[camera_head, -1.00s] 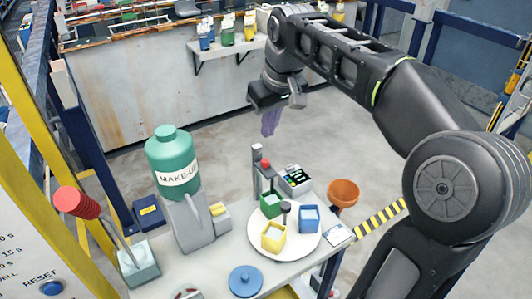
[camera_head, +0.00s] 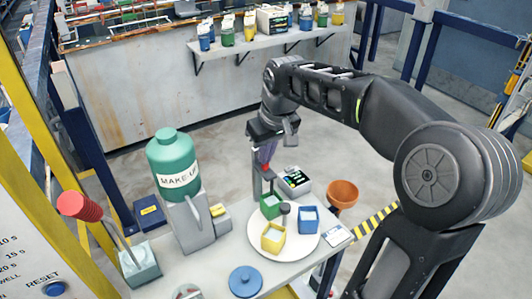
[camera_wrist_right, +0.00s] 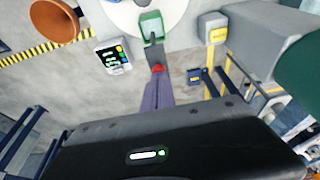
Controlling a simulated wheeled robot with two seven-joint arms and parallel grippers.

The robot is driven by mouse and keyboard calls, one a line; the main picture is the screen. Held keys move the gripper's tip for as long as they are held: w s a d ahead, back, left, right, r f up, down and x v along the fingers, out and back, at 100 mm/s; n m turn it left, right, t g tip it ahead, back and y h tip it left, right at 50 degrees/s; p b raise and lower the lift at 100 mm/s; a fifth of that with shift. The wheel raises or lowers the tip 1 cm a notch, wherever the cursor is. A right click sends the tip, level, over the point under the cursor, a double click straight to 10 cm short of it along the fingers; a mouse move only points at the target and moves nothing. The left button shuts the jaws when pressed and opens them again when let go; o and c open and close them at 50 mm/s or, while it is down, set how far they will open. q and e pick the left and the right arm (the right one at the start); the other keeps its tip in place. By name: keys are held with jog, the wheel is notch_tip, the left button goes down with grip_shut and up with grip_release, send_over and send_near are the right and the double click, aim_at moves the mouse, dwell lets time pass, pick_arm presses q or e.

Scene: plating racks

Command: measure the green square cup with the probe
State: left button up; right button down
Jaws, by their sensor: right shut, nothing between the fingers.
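The green square cup (camera_head: 270,210) stands on a round white turntable plate (camera_head: 297,246), beside a yellow cup (camera_head: 272,240) and a blue cup (camera_head: 308,220). It also shows in the right wrist view (camera_wrist_right: 150,24). A grey upright holder with a red-topped part (camera_head: 266,165), which looks like the probe, stands just behind the green cup. My right gripper (camera_head: 268,152) is shut and empty, its purple fingers pointing down at the red top. In the right wrist view the fingertips (camera_wrist_right: 158,80) overlap the red part (camera_wrist_right: 158,69); contact cannot be told. My left gripper is out of view.
A meter with a lit screen (camera_head: 296,182) stands behind the plate. An orange bowl (camera_head: 343,193) is at the right. A blue lid (camera_head: 245,281) lies in front.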

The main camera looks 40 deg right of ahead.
aim_at(267, 172)
notch_tip(267, 172, down, 6)
jog(key=b, duration=0.4)
jog(key=shift+s+a, duration=0.1)
jog(key=shift+s, duration=0.05)
jog(key=shift+f, duration=0.1)
jog(key=shift+r+p, duration=0.4)
notch_tip(267, 172, up, 5)
jog(key=p, duration=0.3)
jog(key=shift+f, duration=0.1)
jog(key=shift+s+r+b, duration=0.25)
jog(key=shift+r+b, duration=0.25)
jog(key=shift+r, duration=0.1)
jog(key=v, duration=0.7)
jog(key=shift+r, duration=0.45)
